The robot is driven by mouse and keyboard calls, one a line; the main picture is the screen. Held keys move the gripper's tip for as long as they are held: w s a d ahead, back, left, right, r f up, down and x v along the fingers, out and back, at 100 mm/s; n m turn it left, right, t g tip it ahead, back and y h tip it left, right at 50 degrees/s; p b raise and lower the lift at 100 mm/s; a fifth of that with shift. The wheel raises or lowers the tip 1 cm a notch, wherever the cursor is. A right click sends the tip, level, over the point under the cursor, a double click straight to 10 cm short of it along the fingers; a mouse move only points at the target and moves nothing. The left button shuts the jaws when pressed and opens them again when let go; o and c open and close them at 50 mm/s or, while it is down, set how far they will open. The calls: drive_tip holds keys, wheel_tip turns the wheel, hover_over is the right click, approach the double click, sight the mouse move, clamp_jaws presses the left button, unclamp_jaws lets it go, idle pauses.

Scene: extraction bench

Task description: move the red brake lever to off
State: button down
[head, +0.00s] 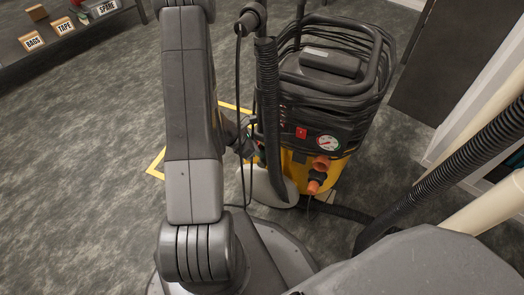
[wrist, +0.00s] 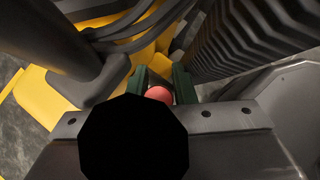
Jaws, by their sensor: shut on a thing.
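The red brake lever shows in the wrist view as a rounded red end (wrist: 159,94); the rest of it is hidden. My gripper (wrist: 163,82) has its two green fingers on either side of this red end and is shut on it. In the head view my arm covers much of the gripper, which is low at the left side of the black and yellow extractor (head: 318,95). The lever cannot be made out in the head view. Which setting the lever is at cannot be told.
A ribbed black hose (head: 268,110) stands close to the gripper and also shows in the wrist view (wrist: 240,35). The extractor's front has a red switch (head: 301,132), a gauge (head: 328,142) and orange fittings (head: 316,180). A shelf with labelled boxes (head: 62,24) is at the back left.

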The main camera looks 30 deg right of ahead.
drive_tip(key=c, duration=1.5)
unclamp_jaws()
drive_tip(key=p+v, duration=0.6)
drive_tip(key=v, duration=0.7)
drive_tip(key=shift+a+r, duration=0.2)
drive_tip(key=shift+r, duration=0.1)
drive_tip(key=shift+w+f, duration=0.1)
drive_tip(key=b+x, duration=0.6)
drive_tip(key=x, duration=0.7)
drive_tip(key=shift+d+f, duration=0.25)
